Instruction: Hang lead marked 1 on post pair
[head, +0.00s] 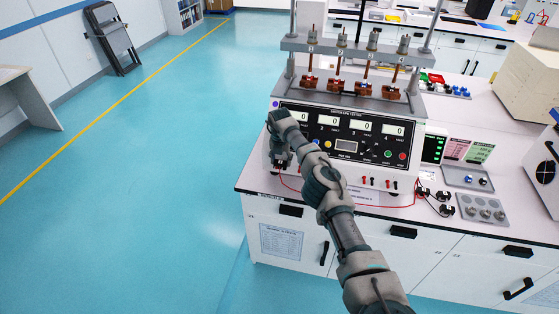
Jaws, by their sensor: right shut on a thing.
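The insertion tester (345,150) stands on the white bench, with numbered stations along its top and displays on its black panel. Small red and black posts (380,183) stick out low on its front. My right gripper (281,163) is at the tester's left front corner, pointing down and shut. A thin red lead (375,206) runs from below this gripper along the bench front to the right. The gripped end is hidden by the gripper, and I cannot read a mark on it. Black lead ends (444,203) lie right of the tester. My left gripper is out of view.
A grey plate with round knobs (482,208) and a tray with blue parts (468,179) lie to the right. A green-lit display box (433,146) stands beside the tester. My right forearm crosses the bench's front edge.

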